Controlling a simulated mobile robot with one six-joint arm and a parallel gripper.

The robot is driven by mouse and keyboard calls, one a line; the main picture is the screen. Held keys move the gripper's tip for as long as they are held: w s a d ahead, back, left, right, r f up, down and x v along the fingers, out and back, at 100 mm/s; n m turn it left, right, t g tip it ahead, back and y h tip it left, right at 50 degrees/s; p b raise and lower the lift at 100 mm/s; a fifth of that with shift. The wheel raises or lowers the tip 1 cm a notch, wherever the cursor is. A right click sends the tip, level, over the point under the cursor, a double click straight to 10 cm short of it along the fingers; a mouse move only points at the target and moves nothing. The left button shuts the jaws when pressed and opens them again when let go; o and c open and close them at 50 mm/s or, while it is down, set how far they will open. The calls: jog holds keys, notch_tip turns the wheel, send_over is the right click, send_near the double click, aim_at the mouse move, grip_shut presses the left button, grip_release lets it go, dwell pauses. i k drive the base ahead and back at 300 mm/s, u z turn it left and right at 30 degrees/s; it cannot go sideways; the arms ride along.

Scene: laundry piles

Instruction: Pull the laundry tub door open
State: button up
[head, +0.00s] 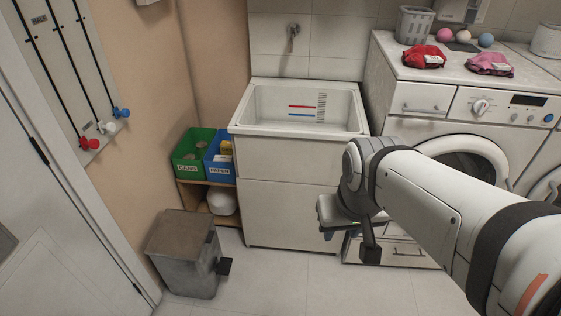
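The white laundry tub (258,124) stands against the back wall, with a basin on top and a cabinet below. Its door (285,214) is the plain lower front panel and looks closed, flush under an upper panel (285,160). I see no handle on the visible part of the door. My arm comes in from the lower right, and my gripper (349,243) is in front of the cabinet's right edge, covering part of it. Its dark fingers look apart, with nothing between them. I cannot tell whether it touches the door.
A washing machine (425,122) stands to the right, with a pedestal drawer (400,254) below. Left of the tub are a shelf with green (190,158) and blue (216,168) bins and a grey pedal bin (184,250). The floor (275,278) before the tub is clear.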

aim_at(275, 213)
jog(key=z, duration=0.15)
jog(key=i, duration=0.6)
jog(key=z, duration=2.3)
jog(key=k, duration=1.1)
jog(key=u, duration=0.85)
jog(key=i, duration=0.95)
